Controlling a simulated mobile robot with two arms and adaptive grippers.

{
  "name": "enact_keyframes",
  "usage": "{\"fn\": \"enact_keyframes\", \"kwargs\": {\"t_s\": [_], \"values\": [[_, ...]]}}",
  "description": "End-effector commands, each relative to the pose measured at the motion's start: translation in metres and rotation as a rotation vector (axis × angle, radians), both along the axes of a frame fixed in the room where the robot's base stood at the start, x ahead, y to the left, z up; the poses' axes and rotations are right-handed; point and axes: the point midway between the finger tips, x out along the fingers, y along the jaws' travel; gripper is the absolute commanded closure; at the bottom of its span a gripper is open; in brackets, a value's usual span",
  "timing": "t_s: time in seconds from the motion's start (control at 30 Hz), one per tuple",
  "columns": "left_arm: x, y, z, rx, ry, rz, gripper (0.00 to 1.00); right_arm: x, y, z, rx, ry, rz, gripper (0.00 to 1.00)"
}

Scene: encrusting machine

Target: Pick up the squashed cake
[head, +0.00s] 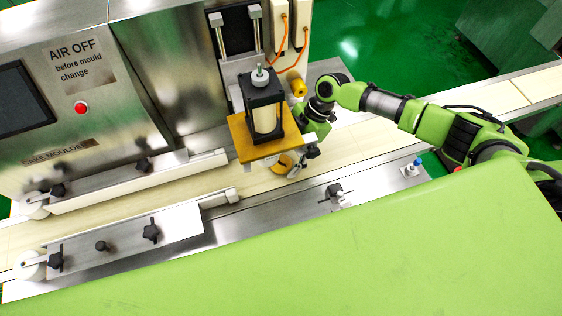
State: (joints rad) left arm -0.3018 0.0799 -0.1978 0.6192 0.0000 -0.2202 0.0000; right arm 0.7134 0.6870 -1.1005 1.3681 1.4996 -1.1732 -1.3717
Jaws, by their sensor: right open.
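My right arm comes in from the right, and its green gripper (300,166) is low over the pale conveyor belt, beside and partly under the yellow press plate (257,150). Its jaws are open, though the fingers are small and partly covered. A small rounded orange-yellow thing (283,162), possibly the squashed cake, shows just below the plate's edge, beside the fingers. I cannot tell whether the fingers touch it, and its shape is partly hidden. My left gripper is not in view.
The press column (265,115) with its black frame stands close left of my right gripper. The steel machine (75,95) fills the upper left. Metal side rails with black knobs (151,232) line the conveyor (350,141). A bracket (335,191) stands on the near rail.

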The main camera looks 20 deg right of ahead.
Motion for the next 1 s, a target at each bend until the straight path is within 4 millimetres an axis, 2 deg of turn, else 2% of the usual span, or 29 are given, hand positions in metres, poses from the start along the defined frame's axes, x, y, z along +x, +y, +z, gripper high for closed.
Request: {"fn": "enact_keyframes", "kwargs": {"t_s": [0.07, 0.2, 0.23, 0.57, 0.73, 0.87, 1.0], "values": [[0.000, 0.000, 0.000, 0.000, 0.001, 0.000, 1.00, 0.000, 0.000, 0.000, 0.000, 0.000, 0.000, 0.41], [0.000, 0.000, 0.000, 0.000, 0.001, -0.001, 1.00, 0.000, 0.000, 0.000, 0.000, 0.000, 0.000, 0.78], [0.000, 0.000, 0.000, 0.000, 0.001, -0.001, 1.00, 0.000, 0.000, 0.000, 0.000, 0.000, 0.000, 0.80], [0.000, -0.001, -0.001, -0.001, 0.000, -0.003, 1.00, 0.001, -0.001, 0.001, 0.000, -0.001, 0.000, 0.80], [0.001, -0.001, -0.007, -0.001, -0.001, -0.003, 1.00, 0.003, -0.009, 0.007, 0.000, -0.002, 0.000, 0.80], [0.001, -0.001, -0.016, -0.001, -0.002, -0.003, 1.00, 0.008, -0.025, 0.018, -0.001, -0.003, -0.003, 0.80], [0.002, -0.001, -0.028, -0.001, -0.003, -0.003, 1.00, 0.014, -0.052, 0.031, -0.002, -0.004, -0.003, 0.80]]}}
